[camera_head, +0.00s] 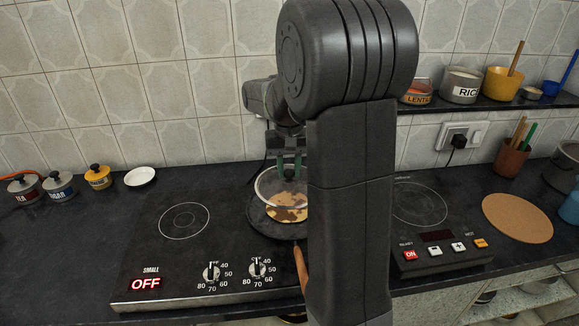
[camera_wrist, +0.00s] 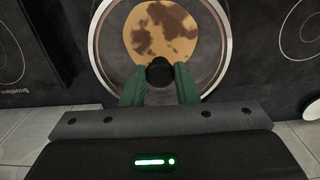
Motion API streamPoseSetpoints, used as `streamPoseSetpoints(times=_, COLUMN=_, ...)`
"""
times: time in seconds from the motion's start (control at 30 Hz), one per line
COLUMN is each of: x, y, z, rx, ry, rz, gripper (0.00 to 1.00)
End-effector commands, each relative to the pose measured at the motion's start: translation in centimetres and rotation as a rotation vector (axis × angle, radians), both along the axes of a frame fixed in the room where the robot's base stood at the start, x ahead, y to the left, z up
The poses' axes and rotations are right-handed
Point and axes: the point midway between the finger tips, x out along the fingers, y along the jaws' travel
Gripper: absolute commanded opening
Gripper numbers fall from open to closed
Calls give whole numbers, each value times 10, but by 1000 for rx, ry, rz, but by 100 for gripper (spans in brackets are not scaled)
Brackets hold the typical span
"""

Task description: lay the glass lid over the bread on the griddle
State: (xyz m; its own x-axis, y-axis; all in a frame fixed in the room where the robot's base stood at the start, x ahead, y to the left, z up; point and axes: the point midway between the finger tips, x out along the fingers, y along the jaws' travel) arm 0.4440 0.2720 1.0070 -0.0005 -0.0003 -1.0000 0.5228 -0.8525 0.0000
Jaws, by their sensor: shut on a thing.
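My gripper (camera_head: 287,166) has its green fingers shut on the black knob (camera_wrist: 160,73) of the glass lid (camera_head: 262,186). The lid is clear with a pale rim (camera_wrist: 224,52), roughly level. The bread (camera_head: 287,212), a round flat piece with brown patches, lies on the dark griddle (camera_head: 262,224) and shows through the glass in the wrist view (camera_wrist: 150,25). The lid is over the bread; I cannot tell whether its rim touches the griddle. My arm hides the right side of the lid and griddle in the head view.
The griddle, with a wooden handle (camera_head: 301,268), stands on the left cooktop (camera_head: 150,262), whose display reads OFF. A second cooktop (camera_head: 420,205) and a round cork mat (camera_head: 516,217) lie to the right. Small lidded pots (camera_head: 97,178) and a white dish (camera_head: 140,176) stand back left.

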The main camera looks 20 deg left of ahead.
Motion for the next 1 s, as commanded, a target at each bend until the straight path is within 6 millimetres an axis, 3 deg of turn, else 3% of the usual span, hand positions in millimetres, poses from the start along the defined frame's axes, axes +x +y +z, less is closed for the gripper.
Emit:
streamPoseSetpoints(times=0.07, x=-1, y=0, z=2, rx=-1, ry=1, rz=0, gripper=0)
streamPoseSetpoints(times=0.7, x=-1, y=0, z=-54, rx=0, ry=0, rz=0, gripper=0)
streamPoseSetpoints(times=1.0, x=-1, y=0, z=-58, rx=0, ry=0, rz=0, gripper=0)
